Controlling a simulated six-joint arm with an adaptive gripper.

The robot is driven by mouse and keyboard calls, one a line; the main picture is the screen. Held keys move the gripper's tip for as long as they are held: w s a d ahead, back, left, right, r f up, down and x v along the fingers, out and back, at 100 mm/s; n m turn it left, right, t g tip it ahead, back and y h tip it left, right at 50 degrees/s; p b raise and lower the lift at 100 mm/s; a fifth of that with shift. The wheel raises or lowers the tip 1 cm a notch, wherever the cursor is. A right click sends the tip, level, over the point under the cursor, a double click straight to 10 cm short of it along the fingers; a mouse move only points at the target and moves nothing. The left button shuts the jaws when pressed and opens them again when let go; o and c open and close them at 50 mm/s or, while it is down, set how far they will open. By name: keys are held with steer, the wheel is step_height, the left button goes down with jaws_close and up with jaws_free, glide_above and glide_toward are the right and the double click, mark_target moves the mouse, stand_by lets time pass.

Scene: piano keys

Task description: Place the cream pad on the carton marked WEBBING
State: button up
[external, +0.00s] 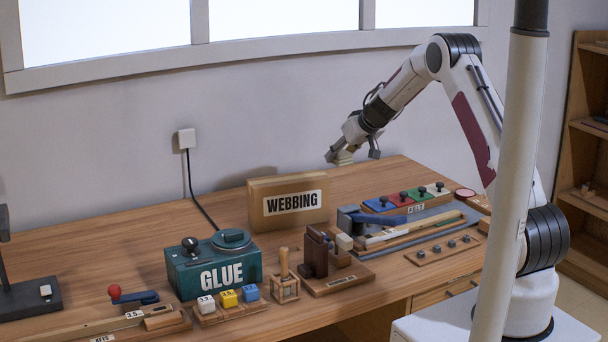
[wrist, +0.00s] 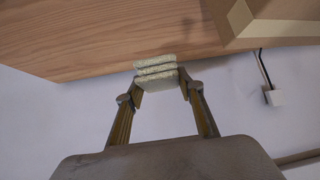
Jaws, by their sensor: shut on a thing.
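The cream pad (external: 343,158) is held at the end of my gripper (external: 344,151), in the air above the back of the bench, right of the WEBBING carton. In the wrist view, the pad (wrist: 156,72) shows as pale, rough-edged layers between the two fingertips (wrist: 161,90); my gripper is shut on it. The carton marked WEBBING (external: 262,218) is a brown box standing on the bench with a white label facing the camera. A corner of a brown box, apparently this carton, shows at the upper right of the wrist view (wrist: 285,30).
The green GLUE box (external: 195,272) stands left of the carton in front. A wooden stand with dark blocks (external: 315,255), a blue stapler-like tool (external: 372,216) and a row of coloured blocks with black knobs (external: 405,197) are nearby. Bare bench lies behind and right of the carton.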

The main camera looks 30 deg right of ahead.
steer(key=a+r+n+y, duration=0.35)
steer(key=a+r, duration=0.55)
steer(key=a, duration=0.3)
step_height(320, 180, up, 2)
steer(key=n+g+y, duration=0.2)
steer(key=n+g, duration=0.1)
steer(key=n, duration=0.2)
glide_above(276, 177)
steer(key=s+d, duration=0.2)
steer(key=shift+s+d+m, duration=0.1)
steer(key=shift+d+m, duration=0.05)
steer(key=shift+m, duration=0.1)
steer(key=shift+f, duration=2.45)
steer(key=shift+f, duration=2.5)
steer(key=shift+f, duration=0.1)
